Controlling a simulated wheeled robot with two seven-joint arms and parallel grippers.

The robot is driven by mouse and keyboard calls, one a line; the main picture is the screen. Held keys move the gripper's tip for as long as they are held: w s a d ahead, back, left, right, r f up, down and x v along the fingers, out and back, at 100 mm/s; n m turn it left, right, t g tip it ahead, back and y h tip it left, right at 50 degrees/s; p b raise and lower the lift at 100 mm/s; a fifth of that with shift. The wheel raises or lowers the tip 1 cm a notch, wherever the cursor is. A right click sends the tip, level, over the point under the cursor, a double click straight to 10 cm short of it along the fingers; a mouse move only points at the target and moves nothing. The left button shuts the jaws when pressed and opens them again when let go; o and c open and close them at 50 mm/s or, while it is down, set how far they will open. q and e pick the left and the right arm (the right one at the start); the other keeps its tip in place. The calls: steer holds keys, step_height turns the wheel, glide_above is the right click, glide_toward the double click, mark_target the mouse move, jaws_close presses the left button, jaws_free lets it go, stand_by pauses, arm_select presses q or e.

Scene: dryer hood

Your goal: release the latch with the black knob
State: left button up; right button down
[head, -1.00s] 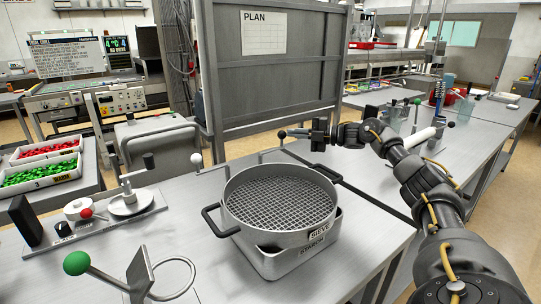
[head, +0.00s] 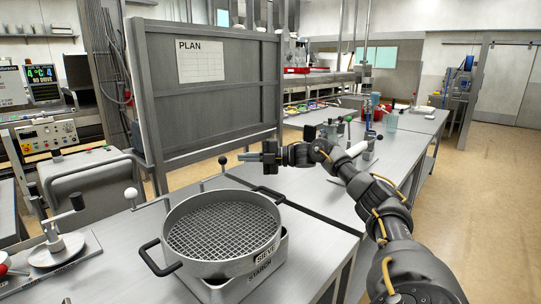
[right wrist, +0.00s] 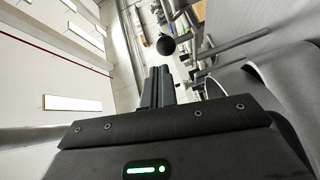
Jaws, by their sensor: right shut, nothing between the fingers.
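A black knob (head: 222,159) tops a thin bent rod behind the round sieve. It also shows in the right wrist view (right wrist: 166,45), beyond and slightly right of the fingertips. My right gripper (head: 240,157) is shut and empty, its fingers pointing left towards the knob, with a small gap between them in the head view. In the right wrist view the closed fingers (right wrist: 158,70) point up the picture. I cannot tell the exact depth between fingertips and knob. The latch itself is not clearly identifiable. My left gripper is out of view.
The sieve (head: 170,222) sits on a starch container (head: 258,272) at the bench front. A white knob (head: 131,193) stands on another rod to its left. A grey panel with a plan sheet (head: 203,61) rises behind. Another bench with levers lies right, partly behind my arm.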

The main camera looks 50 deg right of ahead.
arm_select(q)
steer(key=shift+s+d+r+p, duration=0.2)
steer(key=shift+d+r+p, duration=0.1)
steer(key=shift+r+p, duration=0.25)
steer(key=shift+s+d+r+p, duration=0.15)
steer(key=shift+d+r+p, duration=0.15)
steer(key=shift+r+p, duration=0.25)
arm_select(e)
steer(key=d, duration=0.9)
steer(key=shift+s+d+r, duration=0.2)
steer(key=shift+s+d, duration=0.1)
steer(key=shift+s, duration=0.05)
